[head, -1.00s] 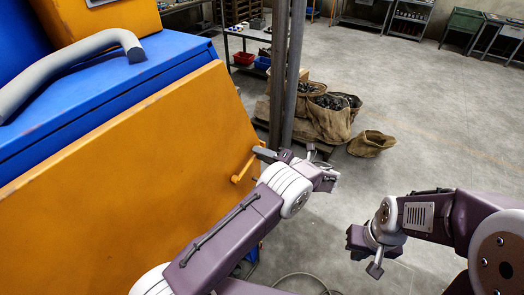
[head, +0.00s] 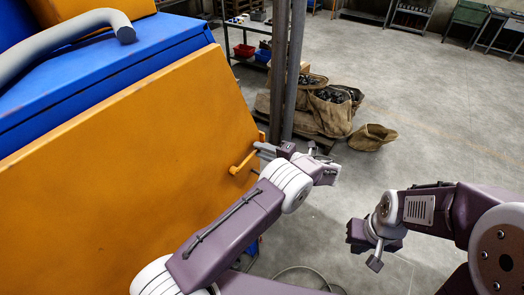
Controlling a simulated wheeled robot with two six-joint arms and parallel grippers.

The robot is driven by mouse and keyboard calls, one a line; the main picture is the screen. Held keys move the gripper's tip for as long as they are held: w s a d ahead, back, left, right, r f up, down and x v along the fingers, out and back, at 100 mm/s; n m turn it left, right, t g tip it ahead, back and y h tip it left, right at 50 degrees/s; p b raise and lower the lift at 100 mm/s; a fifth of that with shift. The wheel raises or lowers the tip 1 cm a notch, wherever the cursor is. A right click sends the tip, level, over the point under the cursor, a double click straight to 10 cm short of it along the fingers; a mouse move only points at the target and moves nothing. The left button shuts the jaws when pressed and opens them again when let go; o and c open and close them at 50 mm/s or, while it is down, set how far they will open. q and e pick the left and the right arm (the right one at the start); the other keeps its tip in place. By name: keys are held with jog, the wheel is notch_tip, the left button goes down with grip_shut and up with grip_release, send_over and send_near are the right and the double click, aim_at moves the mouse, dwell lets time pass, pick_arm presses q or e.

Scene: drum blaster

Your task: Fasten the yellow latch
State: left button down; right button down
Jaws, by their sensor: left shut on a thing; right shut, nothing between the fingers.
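The yellow latch (head: 243,163) is a small bar at the right edge of a large orange panel (head: 125,140) in the head view. My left gripper (head: 264,149) is at that edge, shut on the latch, with its grey fingers against the upper end of the bar. The exact contact is small and partly hidden by the gripper. My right gripper (head: 372,255) is shut and empty, low over the floor at the right, well away from the panel.
A blue machine body (head: 165,50) with a grey curved pipe (head: 60,45) stands behind the panel. Dark posts (head: 289,70) rise just beyond my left gripper. Sacks (head: 327,112) sit on a pallet behind them. The floor (head: 430,110) at the right is clear.

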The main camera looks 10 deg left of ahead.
pick_arm(q)
jog(key=shift+f, duration=0.1)
jog(key=c, duration=1.5)
grip_release()
jog(key=shift+o, duration=0.2)
jog(key=b+v, duration=0.4)
jog(key=v, duration=0.5)
jog(key=shift+w, duration=0.1)
